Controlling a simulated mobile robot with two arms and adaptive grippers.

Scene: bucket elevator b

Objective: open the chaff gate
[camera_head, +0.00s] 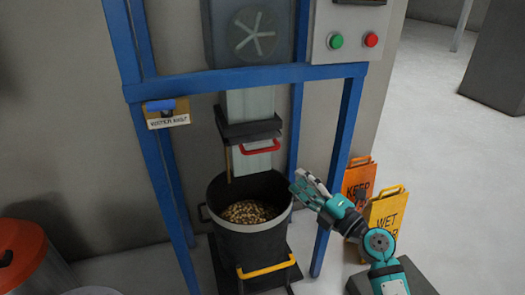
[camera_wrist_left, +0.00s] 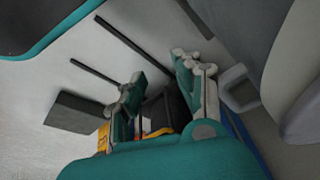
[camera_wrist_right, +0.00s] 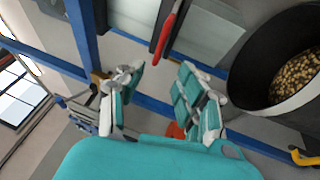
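A dark slide gate (camera_head: 248,130) with a red handle (camera_head: 261,147) sits across the bottom of the grey chute, and I take it as the chaff gate. It sits above a black bucket (camera_head: 256,236) of grain; whether it is open or shut is unclear. My right gripper (camera_head: 304,187) is open and empty, below and right of the red handle, near the bucket's right rim. The red handle also shows in the right wrist view (camera_wrist_right: 170,35), beyond the fingertips (camera_wrist_right: 165,80) and not touched. My left gripper shows only in the left wrist view (camera_wrist_left: 160,75), open and empty.
A blue frame (camera_head: 245,80) surrounds the chute. A panel (camera_head: 352,32) with green and red buttons is at upper right. Orange (camera_head: 359,176) and yellow (camera_head: 386,210) floor signs stand beside my right arm. An orange-red bin (camera_head: 22,258) is at lower left.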

